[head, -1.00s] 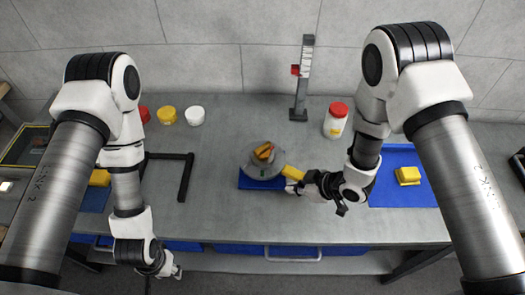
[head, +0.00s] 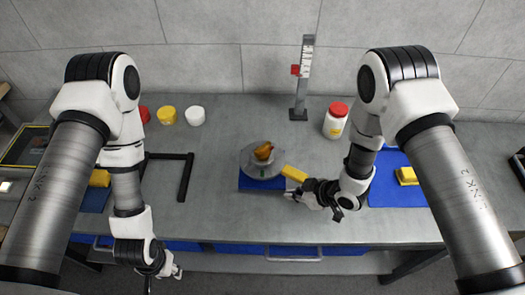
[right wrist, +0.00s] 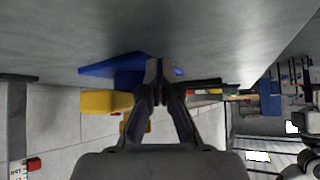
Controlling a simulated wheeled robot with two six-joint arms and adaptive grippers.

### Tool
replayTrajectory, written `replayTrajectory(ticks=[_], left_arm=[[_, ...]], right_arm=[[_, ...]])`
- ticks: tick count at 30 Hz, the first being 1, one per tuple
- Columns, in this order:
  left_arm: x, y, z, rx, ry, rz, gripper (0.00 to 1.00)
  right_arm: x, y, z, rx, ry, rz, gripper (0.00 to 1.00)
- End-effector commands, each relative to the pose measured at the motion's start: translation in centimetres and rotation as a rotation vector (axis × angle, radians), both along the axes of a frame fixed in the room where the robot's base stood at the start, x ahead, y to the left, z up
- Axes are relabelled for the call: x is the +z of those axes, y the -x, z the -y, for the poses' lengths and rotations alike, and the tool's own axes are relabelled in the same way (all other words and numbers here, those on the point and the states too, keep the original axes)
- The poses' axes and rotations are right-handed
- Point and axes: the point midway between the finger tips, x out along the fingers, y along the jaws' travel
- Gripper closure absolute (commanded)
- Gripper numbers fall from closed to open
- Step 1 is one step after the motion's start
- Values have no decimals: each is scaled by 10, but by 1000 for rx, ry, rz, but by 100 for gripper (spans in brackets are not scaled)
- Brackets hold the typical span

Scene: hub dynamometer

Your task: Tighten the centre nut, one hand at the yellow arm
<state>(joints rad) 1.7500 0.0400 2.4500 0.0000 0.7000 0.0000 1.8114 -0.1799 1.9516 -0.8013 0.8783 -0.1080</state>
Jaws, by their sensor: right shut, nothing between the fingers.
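A round grey hub (head: 259,170) sits on a blue base (head: 262,184) on the bench. An orange-yellow centre nut (head: 264,151) stands on top of it. The yellow arm (head: 295,173) sticks out from the hub to the lower right. My right gripper (head: 292,192) is shut and empty, just beside the outer end of the yellow arm. In the right wrist view the shut fingertips (right wrist: 158,72) show next to the yellow arm (right wrist: 105,102) and the blue base (right wrist: 115,67); contact is unclear. My left gripper (head: 175,271) is low at the bench's front edge, too small to read.
A red-lidded white jar (head: 336,122) and a grey upright scale with a red marker (head: 302,80) stand behind the hub. A blue mat (head: 395,190) with a yellow block (head: 407,176) lies right. A black bracket (head: 186,178) and several small tubs (head: 166,115) are left.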

Motion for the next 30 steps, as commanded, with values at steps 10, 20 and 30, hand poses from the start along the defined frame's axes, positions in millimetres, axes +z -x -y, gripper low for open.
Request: replayTrajectory(ticks=[10, 20, 30], left_arm=[[0, 0, 0, 0, 0, 0, 60], [0, 0, 0, 0, 0, 0, 60], [0, 0, 0, 0, 0, 0, 60]], right_arm=[[-14, 0, 0, -1, 0, -1, 100], [-18, 0, 0, 0, 0, 0, 100], [-3, 0, 0, 0, 0, 0, 100]])
